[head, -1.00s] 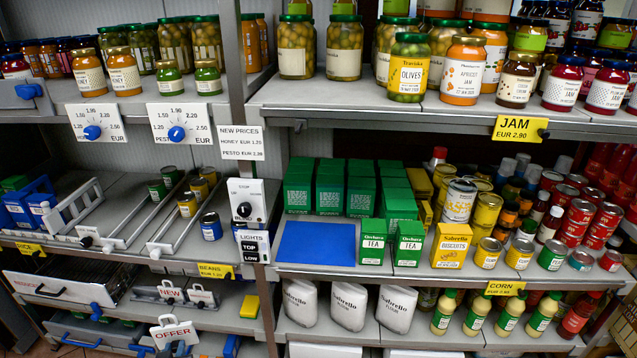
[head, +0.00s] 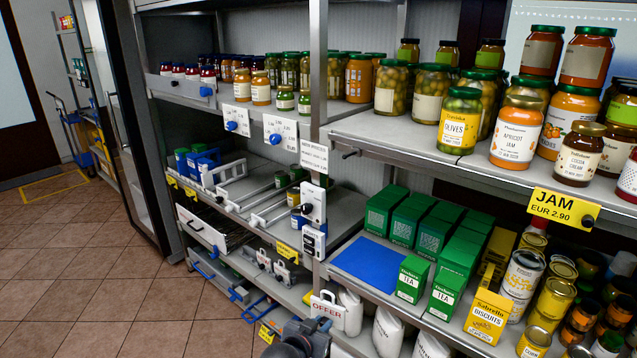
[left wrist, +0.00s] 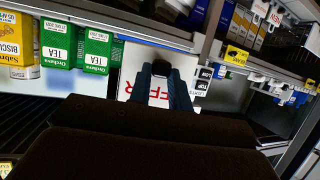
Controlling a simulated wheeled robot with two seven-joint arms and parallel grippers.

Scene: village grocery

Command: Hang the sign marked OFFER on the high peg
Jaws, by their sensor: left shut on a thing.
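The white sign with red OFFER lettering (head: 327,311) is at the bottom of the head view, in front of the lower shelves and near the middle upright. My left gripper (head: 316,325) is shut on it. In the left wrist view the sign (left wrist: 133,72) appears upside down, partly hidden behind the dark fingers of my left gripper (left wrist: 166,72). A short dark peg (head: 350,154) sticks out from the edge of the jam shelf, just right of the upright and well above the sign. It may be the high peg; no label marks it. My right gripper is not in view.
A NEW PRICES sign (head: 314,155), a dial box (head: 313,202) and a LIGHTS switch (head: 313,241) sit on the upright. Green tea boxes (head: 412,279) stand beside a blue mat (head: 372,263). Jars line the jam shelf edge. The tiled floor (head: 90,260) at left is clear.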

